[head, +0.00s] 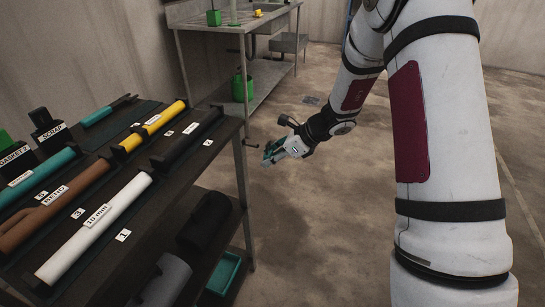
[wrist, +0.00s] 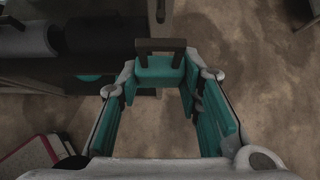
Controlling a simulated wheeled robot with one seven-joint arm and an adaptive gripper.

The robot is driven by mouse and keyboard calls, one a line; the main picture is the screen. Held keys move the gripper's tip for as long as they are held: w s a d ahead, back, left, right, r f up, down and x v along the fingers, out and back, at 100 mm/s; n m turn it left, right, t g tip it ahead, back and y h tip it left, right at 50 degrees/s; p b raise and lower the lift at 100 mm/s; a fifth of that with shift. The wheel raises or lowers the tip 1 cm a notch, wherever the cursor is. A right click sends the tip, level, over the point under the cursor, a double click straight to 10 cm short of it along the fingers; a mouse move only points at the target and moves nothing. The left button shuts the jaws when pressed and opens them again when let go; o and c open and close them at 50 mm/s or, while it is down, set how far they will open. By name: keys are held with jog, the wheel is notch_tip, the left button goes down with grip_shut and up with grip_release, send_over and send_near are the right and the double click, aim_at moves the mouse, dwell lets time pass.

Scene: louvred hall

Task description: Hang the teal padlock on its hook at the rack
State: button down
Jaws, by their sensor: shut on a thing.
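The teal padlock (wrist: 160,73) is between the fingertips of my gripper (wrist: 161,80) in the wrist view, with its dark square shackle (wrist: 160,43) pointing away from the palm. The finger pads are teal too. In the head view my gripper (head: 270,152) is in the air just right of the rack (head: 232,128), over the floor; the padlock is too small there to tell from the pads. A small dark hook-like piece (head: 251,146) sticks out by the rack's right leg, left of my gripper and apart from it. No label on it can be read.
Labelled tubes lie on the rack top, among them a white (head: 95,228) and a yellow one (head: 153,126). A teal bin (head: 225,273) stands on its lower shelf. A metal bench (head: 210,22) with a green can (head: 242,87) stands behind. The floor right of the rack is clear.

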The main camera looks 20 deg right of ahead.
dwell(0.6)
jog(key=shift+w+a, duration=0.8)
jog(key=shift+a, duration=0.3)
jog(key=shift+w+a, duration=0.8)
jog(key=shift+a, duration=0.3)
jog(key=shift+f+b, duration=0.25)
jog(key=shift+b, duration=0.15)
jog(key=shift+f+b, duration=0.3)
jog(key=shift+f, duration=0.05)
jog(key=shift+f, duration=0.1)
jog(key=c, duration=1.1)
grip_release()
jog(key=shift+o, duration=0.2)
